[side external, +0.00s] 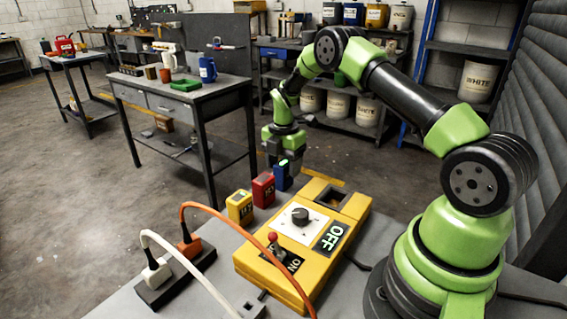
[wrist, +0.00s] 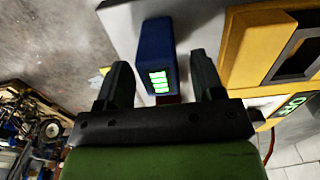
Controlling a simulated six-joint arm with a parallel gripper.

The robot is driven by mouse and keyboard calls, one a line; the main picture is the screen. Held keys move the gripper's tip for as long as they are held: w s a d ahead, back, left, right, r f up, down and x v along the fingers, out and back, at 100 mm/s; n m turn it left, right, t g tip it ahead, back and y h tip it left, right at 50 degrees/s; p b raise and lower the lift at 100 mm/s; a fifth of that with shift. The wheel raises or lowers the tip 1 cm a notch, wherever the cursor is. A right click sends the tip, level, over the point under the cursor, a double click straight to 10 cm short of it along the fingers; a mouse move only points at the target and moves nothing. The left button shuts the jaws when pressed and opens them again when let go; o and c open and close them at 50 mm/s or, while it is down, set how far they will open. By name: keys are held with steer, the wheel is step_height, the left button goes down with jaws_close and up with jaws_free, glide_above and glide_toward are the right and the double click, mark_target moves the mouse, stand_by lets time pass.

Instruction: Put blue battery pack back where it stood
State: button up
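The blue battery pack (side external: 281,178) stands at the far end of a row of packs, beside the yellow switch box (side external: 252,262), in the side view. In the wrist view the blue battery pack (wrist: 156,50) shows a lit green display and lies between my fingers. My gripper (wrist: 160,80) is open, with a gap between each finger and the pack. In the side view my gripper (side external: 288,160) is just above and around the top of the pack. The pack's base is partly hidden by the red battery pack (side external: 263,190).
A yellow battery pack (side external: 239,207) stands left of the red one. The yellow box has an empty socket (side external: 333,196), a dark knob and a red-tipped lever. Orange (side external: 222,212) and white (side external: 183,262) cables arch in front from a power strip (side external: 172,278).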

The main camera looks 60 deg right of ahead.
mark_target(284, 163)
steer(key=s+a+r+m+t, duration=0.1)
steer(key=a+r+m, duration=0.2)
steer(key=r, duration=0.8)
steer(key=s+a+r+m+t, duration=0.1)
steer(key=s+a+r+m, duration=0.15)
steer(key=r, duration=0.75)
steer(key=s+a+r+m+t+y, duration=0.1)
steer(key=s+a+r+m+t, duration=0.1)
steer(key=s+a+m, duration=0.4)
steer(key=s+a+r+m+t+y, duration=0.1)
steer(key=s+a+r+m+t, duration=0.2)
steer(key=s+a+m, duration=0.3)
steer(key=s+m, duration=0.4)
steer(key=s, duration=0.3)
steer(key=shift+s+a+r, duration=0.25)
steer(key=shift+s+a, duration=0.1)
steer(key=shift+a, duration=0.05)
steer(key=shift+m, duration=0.25)
